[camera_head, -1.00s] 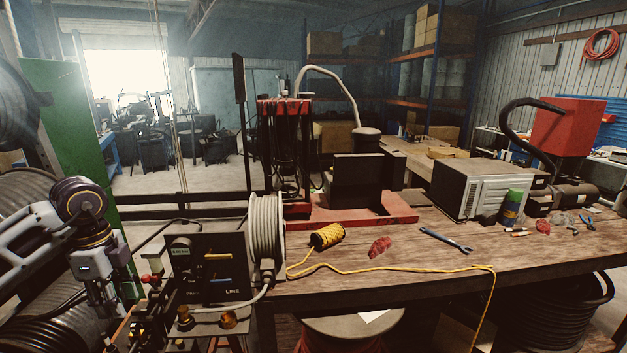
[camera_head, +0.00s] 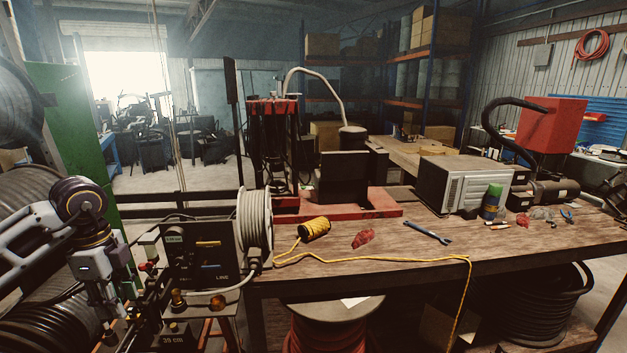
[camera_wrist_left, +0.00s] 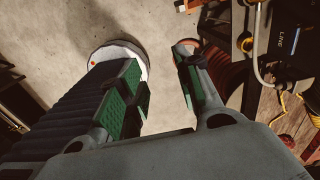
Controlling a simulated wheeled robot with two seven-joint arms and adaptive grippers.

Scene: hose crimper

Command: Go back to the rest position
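My left arm comes in at the left edge of the head view and bends down. Its left gripper (camera_head: 108,322) hangs low beside the control box, its fingers hard to make out against the dark parts there. In the left wrist view the same gripper (camera_wrist_left: 160,85) has its two green-padded fingers well apart, with bare concrete floor between them and nothing held. My right gripper is in neither view.
The control box (camera_head: 205,262) with a grey hose reel (camera_head: 255,225) stands close right of my left gripper. The workbench (camera_head: 380,265) carries a yellow cord spool (camera_head: 315,229), a red rag (camera_head: 363,239) and a wrench (camera_head: 427,233). Black hose coils (camera_head: 45,325) lie at the left.

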